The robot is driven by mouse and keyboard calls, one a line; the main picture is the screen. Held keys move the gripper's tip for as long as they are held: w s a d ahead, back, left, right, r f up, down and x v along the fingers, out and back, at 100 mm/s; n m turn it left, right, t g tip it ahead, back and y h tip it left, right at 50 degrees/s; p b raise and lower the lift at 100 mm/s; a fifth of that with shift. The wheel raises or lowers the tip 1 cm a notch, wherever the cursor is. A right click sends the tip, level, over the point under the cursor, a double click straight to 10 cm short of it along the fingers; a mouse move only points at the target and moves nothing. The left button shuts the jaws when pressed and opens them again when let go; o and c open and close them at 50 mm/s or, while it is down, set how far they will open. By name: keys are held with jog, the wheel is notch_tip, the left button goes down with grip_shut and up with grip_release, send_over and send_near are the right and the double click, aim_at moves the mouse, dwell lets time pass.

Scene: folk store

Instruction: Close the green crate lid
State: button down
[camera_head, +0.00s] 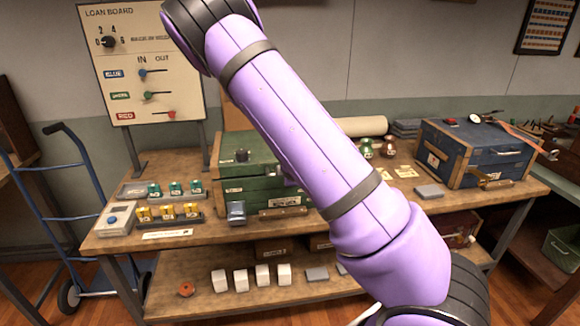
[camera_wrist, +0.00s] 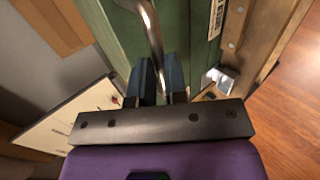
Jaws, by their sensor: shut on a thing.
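The green crate (camera_head: 262,198) stands on the bench at the middle left, partly hidden behind my purple arm. Its lid (camera_head: 228,168) is green with wooden edging and has a dark knob on top. A narrow dark line shows between lid and body; I cannot tell whether the lid is fully down. In the wrist view a bent metal handle (camera_wrist: 151,32) runs across a green panel (camera_wrist: 185,25) of the crate. My gripper (camera_wrist: 163,72) is shut on the lower end of this handle, with dark fingers on either side. The arm hides the gripper in the head view.
A blue crate (camera_head: 475,152) stands to the right on the bench. Trays with green and yellow pieces (camera_head: 165,212) lie to the left. The loan board (camera_head: 143,75) stands behind at the left.

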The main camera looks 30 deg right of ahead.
jog(key=shift+s+a+f+t, duration=0.1)
jog(key=shift+s+f+t, duration=0.15)
jog(key=shift+f, duration=0.7)
jog(key=shift+s+a+f+t, duration=0.15)
jog(key=shift+s+f, duration=0.1)
jog(key=shift+f, duration=0.7)
jog(key=c, duration=1.1)
grip_release()
jog(key=shift+c, duration=0.2)
jog(key=shift+w+d+f, duration=0.1)
jog(key=shift+w, duration=0.05)
jog(key=v, duration=1)
jog(key=shift+r, duration=0.45)
